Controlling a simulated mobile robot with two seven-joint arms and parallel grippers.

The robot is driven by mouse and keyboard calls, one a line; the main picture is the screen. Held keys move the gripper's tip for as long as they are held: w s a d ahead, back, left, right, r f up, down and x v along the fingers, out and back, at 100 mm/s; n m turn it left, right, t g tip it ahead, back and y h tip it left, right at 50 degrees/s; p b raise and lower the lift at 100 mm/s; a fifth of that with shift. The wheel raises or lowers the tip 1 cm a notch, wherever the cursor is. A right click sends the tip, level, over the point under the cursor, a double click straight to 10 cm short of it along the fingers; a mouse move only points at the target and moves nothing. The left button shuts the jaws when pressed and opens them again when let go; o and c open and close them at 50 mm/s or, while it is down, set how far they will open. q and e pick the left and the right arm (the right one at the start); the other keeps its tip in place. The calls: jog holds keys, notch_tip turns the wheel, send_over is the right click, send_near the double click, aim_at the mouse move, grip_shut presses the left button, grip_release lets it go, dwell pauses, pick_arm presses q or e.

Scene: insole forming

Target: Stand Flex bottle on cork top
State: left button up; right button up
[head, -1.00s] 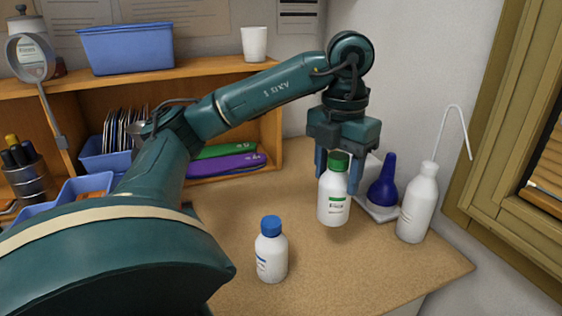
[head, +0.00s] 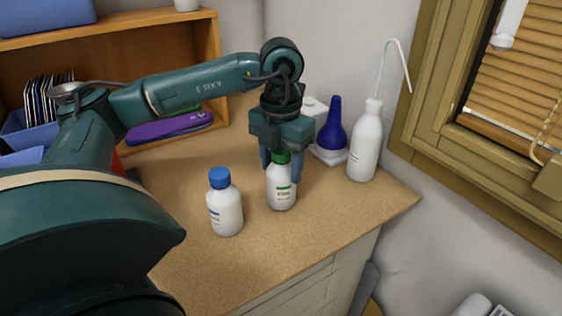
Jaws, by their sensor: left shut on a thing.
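The Flex bottle (head: 282,190) is white with a green cap and a label with a green band. It is upright, with its base at or just above the cork top (head: 300,232); I cannot tell if it touches. My left gripper (head: 281,160) points down from above and is shut on the bottle around its cap and neck, partly hiding the cap. My right gripper is not in view.
A white bottle with a blue cap (head: 225,205) stands close to the left. Behind and right are a blue cone-shaped bottle (head: 331,130) on a white base and a wash bottle (head: 366,145) with a bent tube. The cork's front edge is near; bare cork lies in front.

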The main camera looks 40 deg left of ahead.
pick_arm(q)
jog(key=shift+f, duration=0.15)
jog(key=o, duration=1.1)
jog(key=shift+o, duration=0.2)
